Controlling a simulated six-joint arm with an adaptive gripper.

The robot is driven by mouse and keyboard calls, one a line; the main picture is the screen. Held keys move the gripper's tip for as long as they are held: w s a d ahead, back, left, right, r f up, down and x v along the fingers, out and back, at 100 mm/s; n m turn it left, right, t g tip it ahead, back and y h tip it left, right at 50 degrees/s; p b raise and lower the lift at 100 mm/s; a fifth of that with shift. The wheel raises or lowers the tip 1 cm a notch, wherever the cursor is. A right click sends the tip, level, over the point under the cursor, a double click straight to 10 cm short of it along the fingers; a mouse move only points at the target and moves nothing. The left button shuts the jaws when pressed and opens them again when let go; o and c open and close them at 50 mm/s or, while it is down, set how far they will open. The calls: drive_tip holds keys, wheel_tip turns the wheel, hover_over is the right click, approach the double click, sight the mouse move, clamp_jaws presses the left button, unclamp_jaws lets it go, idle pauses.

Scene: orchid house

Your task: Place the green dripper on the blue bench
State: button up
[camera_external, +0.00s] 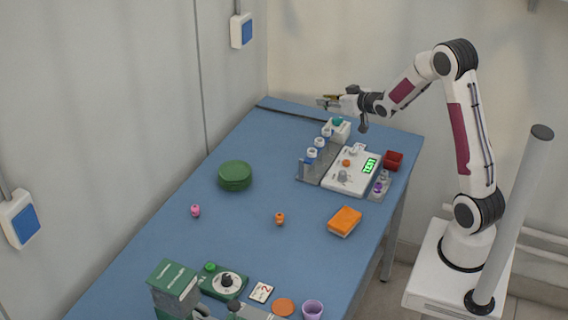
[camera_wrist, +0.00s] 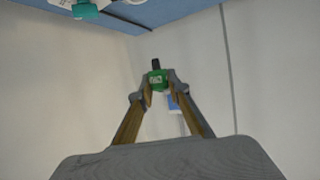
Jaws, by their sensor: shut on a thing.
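My gripper (camera_external: 326,101) is above the far end of the blue bench (camera_external: 250,260), pointing left. In the wrist view my gripper (camera_wrist: 158,86) is shut on the green dripper (camera_wrist: 157,76), a small green piece with a dark tip held between the fingertips. The dripper is clear of the bench, with the wall behind it. In the external view it is too small to make out at the fingers. Part of the bench (camera_wrist: 170,8) shows along the top of the wrist view.
Below the gripper stand a white holder with a teal top (camera_external: 337,121), a rack of capped vials (camera_external: 312,160) and a scale (camera_external: 352,180). The bench's middle left is mostly clear.

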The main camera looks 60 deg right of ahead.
drive_tip(key=w+a+f+n+y, duration=0.2)
drive_tip(key=w+a, duration=0.1)
drive_tip(key=a, duration=0.6)
drive_tip(key=w+a+f+n+t+y, duration=0.1)
drive_tip(key=w+a+f, duration=0.15)
drive_tip(key=a, duration=0.55)
drive_tip(key=w+a+f+n+y, duration=0.15)
drive_tip(key=w+a, duration=0.25)
drive_tip(key=a, duration=0.5)
drive_tip(key=w+a+f+n+y, duration=0.1)
drive_tip(key=a+n+y, duration=0.1)
drive_tip(key=a, duration=1.2)
drive_tip(key=a+f+n+g+y, duration=0.1)
drive_tip(key=a+f+n+y, duration=0.1)
drive_tip(key=a, duration=1.2)
drive_tip(key=shift+w+y, duration=0.35)
drive_tip(key=shift+y, duration=0.4)
drive_tip(key=shift+n, duration=0.25)
drive_tip(key=shift+f, duration=3.1)
drive_tip(key=shift+f, duration=0.1)
drive_tip(key=shift+f, duration=1.75)
